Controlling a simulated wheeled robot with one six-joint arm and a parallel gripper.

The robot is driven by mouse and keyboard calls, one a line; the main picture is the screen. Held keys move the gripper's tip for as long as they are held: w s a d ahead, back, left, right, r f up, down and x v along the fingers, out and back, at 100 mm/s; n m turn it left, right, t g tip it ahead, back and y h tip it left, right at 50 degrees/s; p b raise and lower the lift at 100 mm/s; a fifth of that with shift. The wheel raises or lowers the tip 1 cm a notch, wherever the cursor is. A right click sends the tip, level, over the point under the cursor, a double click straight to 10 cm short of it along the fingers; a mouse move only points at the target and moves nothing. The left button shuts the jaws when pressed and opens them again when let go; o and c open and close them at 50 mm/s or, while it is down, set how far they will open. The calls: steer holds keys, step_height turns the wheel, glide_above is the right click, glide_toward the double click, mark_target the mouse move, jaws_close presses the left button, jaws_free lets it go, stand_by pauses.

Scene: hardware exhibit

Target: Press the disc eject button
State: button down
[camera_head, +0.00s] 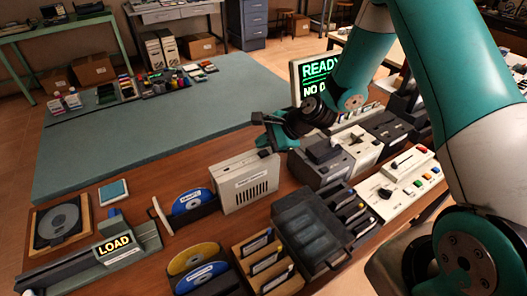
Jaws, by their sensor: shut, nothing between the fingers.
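My gripper (266,147) points down, shut and empty, above the right end of an upright beige slotted unit (243,184). A small dark piece shows at that unit's top right, close under the fingertips; I cannot tell whether they touch. I cannot make out which control is the disc eject button. A blue-labelled disc (190,202) stands in a dark holder just left of the beige unit. A grey device with a lit LOAD sign (115,244) is at the lower left, with a small blue part (113,213) behind the sign.
A screen reading READY (321,68) stands behind my wrist. Dark drive units, a black open tray (306,233) and a white panel with coloured buttons (404,180) crowd the right. A gold disc (194,258) is in front. The blue-grey mat (150,125) is mostly clear.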

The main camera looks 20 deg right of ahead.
mark_target(264, 153)
steer(key=shift+f, duration=0.15)
stand_by(0.4)
steer(key=shift+f, duration=0.25)
steer(key=shift+f+b, duration=0.4)
steer(key=shift+b, duration=0.1)
stand_by(0.5)
steer(key=shift+r, duration=0.1)
steer(key=shift+r+p, duration=0.7)
steer(key=shift+p, duration=0.05)
steer(key=shift+r, duration=0.1)
step_height(264, 153, up, 5)
steer(key=p, duration=0.4)
stand_by(0.8)
